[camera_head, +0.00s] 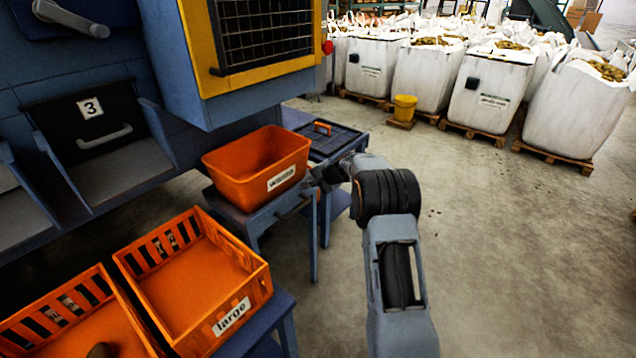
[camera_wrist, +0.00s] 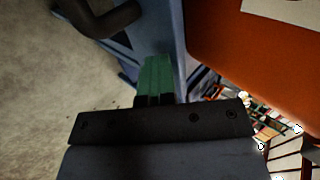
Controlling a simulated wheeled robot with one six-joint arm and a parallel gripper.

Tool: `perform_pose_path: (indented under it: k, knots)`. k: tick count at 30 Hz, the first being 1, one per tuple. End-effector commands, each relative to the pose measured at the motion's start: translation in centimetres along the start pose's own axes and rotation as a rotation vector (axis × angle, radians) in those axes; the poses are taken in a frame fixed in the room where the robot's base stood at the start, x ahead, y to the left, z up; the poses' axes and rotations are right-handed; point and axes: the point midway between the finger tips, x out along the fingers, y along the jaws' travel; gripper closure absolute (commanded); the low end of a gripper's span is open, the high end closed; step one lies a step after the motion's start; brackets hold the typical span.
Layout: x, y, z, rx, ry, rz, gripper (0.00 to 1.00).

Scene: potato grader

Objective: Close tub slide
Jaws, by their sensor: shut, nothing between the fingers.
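The orange tub (camera_head: 250,178) with a white label sits on a blue slide (camera_head: 250,222) that sticks out from the blue machine. A dark handle (camera_head: 293,210) is on the slide's front. In the wrist view a dark curved handle (camera_wrist: 108,20) shows at upper left, beside the slide's blue front (camera_wrist: 160,25), and the orange tub (camera_wrist: 255,65) fills the upper right. My gripper (camera_head: 314,184) is by the slide's front, near the tub's labelled end. Its green fingertips (camera_wrist: 157,72) are together and empty, close to the blue front and apart from the handle. Whether they touch the front is unclear.
A crate labelled large (camera_head: 190,280) and another orange crate (camera_head: 75,325) stand at lower left. A dark-topped stand (camera_head: 328,140) is behind the slide. A closed flap marked 3 (camera_head: 90,120) is on the machine. The concrete floor (camera_head: 520,250) at right is clear.

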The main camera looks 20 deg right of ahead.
Motion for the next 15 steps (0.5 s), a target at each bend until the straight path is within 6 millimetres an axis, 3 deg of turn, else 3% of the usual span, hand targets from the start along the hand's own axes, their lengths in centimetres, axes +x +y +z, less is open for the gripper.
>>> perform_pose_path:
  k: [8,15]
  knots:
    - [0.3,-0.6,0.6,-0.007,-0.008,-0.009,1.0]
    - [-1.1,1.2,0.2,-0.009,-0.006,-0.008,1.0]
